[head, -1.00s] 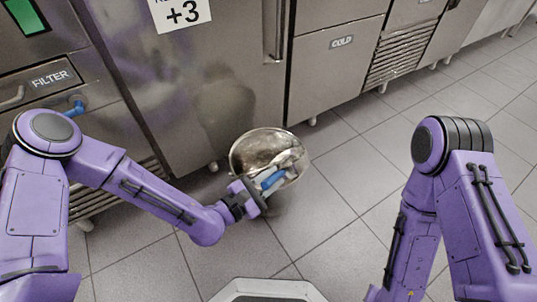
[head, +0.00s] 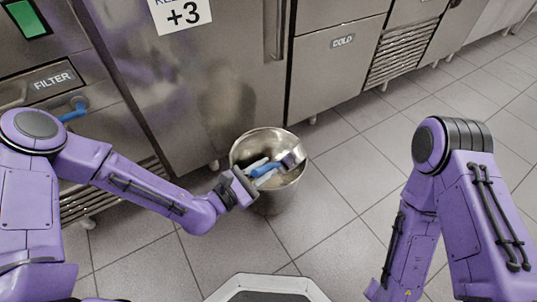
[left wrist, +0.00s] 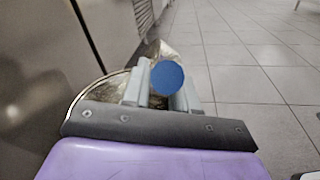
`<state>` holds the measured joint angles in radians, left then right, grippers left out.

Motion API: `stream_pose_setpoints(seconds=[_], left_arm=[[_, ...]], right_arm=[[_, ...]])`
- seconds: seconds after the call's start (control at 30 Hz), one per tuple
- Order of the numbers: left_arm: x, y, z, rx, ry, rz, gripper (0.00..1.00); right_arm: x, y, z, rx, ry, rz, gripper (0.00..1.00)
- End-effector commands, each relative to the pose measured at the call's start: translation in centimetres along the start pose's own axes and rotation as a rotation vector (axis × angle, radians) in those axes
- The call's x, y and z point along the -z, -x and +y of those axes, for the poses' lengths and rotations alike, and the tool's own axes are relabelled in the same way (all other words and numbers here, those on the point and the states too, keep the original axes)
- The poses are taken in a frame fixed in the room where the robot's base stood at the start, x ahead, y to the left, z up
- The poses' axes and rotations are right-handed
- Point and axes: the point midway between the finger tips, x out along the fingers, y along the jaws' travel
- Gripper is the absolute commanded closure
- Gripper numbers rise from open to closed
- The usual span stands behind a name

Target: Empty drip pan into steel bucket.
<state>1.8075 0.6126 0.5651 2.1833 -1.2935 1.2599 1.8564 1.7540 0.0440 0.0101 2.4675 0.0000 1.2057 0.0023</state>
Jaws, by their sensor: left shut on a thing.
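The steel bucket (head: 272,204) stands upright on the tiled floor in front of the cabinets. Its rim also shows in the left wrist view (left wrist: 82,97). The drip pan (head: 293,157) is a small metal pan with a blue handle (head: 266,170). My left gripper (head: 262,173) is shut on the handle, whose round blue end faces the left wrist camera (left wrist: 167,77). The pan is tilted over the bucket's opening, near its right rim. I cannot tell whether anything is left in the pan. My right gripper is out of view; only the right arm shows.
A steel cabinet (head: 190,90) stands close behind the bucket. The unit labelled FILTER (head: 52,82) is at left, with a blue-handled valve. The drawer marked COLD (head: 340,60) is at right. The tiled floor (head: 350,165) right of the bucket is clear.

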Motion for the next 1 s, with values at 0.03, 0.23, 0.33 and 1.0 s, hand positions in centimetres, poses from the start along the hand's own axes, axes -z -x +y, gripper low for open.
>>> stream_pose_setpoints(seconds=[0.03, 0.23, 0.33, 1.0], left_arm=[[-0.1, 0.0, 0.1, -0.001, 0.005, -0.002, 1.0], [-0.1, 0.1, 0.4, -0.003, 0.03, -0.004, 1.0], [-0.2, 0.2, 0.5, -0.003, 0.041, -0.005, 1.0], [-0.3, 0.9, 1.9, -0.005, 0.172, -0.018, 1.0]], right_arm=[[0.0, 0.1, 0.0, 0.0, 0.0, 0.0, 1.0], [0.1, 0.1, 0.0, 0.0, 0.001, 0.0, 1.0], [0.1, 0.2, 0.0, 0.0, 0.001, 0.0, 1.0], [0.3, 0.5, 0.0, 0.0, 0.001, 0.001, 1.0]])
